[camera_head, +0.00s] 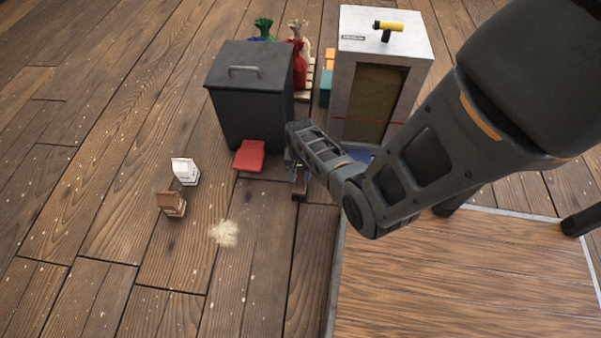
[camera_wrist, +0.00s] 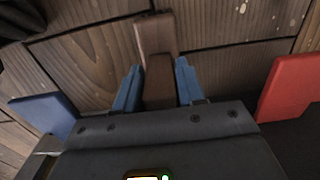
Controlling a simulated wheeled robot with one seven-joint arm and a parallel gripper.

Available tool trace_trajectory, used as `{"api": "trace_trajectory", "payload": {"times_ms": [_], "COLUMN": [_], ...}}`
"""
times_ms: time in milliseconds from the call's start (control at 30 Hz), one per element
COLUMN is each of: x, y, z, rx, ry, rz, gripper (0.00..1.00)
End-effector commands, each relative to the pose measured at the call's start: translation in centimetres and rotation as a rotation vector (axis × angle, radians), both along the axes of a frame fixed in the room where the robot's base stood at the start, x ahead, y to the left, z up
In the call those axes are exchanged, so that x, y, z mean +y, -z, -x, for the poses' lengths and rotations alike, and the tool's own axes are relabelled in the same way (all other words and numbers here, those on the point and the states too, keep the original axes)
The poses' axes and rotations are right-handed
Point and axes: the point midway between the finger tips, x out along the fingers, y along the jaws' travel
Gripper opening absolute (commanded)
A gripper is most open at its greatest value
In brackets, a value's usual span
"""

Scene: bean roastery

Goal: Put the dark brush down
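The dark brush (camera_wrist: 157,75) is brown and blocky. In the wrist view it sits between the two blue fingers of my gripper (camera_wrist: 157,87), which appear to press on both its sides. In the head view my gripper (camera_head: 299,174) points down near the floor in front of the black bin, and a small dark part of the brush (camera_head: 300,190) shows below it. The gripper hides much of the brush there. I cannot tell whether the brush touches the floorboards.
A white cabinet (camera_head: 386,48) stands behind-right, a yellow-handled tool (camera_head: 388,27) on top. A white carton (camera_head: 186,171), a brown box (camera_head: 171,204) and a pale heap (camera_head: 223,233) lie left on open floor.

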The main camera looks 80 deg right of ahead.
Motion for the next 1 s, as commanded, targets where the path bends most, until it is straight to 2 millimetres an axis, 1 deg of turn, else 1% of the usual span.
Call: {"api": "trace_trajectory", "payload": {"times_ms": [33,200,433,567,667,900,1000], "x": [0.0,0.0,0.0,0.0,0.0,0.0,0.0], "y": [0.0,0.0,-0.1,-0.8,-2.4,-7.5,-9.3], "z": [0.0,0.0,0.0,0.0,0.0,0.0,0.0], "rx": [0.000,0.000,0.000,0.000,0.000,-0.001,-0.001], "ry": [0.000,0.000,0.000,0.000,0.000,-0.001,0.000], "rz": [0.000,0.000,0.000,0.000,0.001,0.001,0.002], "gripper": [0.45,0.61,0.62,0.62,0.62,0.62,0.62]}}
